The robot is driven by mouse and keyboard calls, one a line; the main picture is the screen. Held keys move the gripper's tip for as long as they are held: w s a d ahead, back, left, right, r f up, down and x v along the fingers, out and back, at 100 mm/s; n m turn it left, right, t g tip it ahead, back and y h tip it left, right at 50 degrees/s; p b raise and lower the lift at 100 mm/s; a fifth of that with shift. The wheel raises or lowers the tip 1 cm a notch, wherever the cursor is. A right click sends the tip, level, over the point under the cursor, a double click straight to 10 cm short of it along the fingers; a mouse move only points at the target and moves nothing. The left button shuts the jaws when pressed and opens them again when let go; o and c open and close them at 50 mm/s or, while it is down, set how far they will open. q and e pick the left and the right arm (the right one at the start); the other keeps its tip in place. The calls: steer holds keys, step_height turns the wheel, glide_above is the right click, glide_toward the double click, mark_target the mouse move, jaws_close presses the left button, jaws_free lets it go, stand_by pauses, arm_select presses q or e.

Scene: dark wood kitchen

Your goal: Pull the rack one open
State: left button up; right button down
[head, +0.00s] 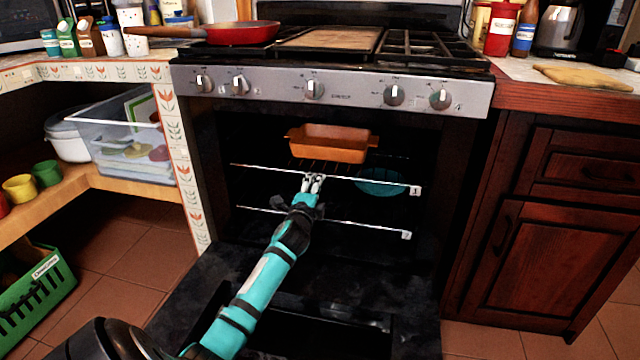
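The oven is open, its dark door (390,270) folded down in front. Rack one (260,168) is the upper wire rack, with a white tag marked 1 at its right end. Its front bar lies at the oven opening. My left gripper (313,180) is at the middle of this bar, its two fingertips at or touching it. I cannot tell whether they are closed around it. An orange baking dish (330,143) sits at rack one's level, further back. My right gripper is out of view.
A lower rack (350,224) carries another white tag. A teal round dish (380,183) shows below rack one's bar. Wooden cabinets (555,230) stand right of the oven; a tiled counter post (177,150) stands left. A red pan (240,33) is on the stove.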

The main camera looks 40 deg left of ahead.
arm_select(q)
steer(key=b+x, duration=0.1)
steer(key=x, duration=0.4)
jaws_close()
stand_by(0.5)
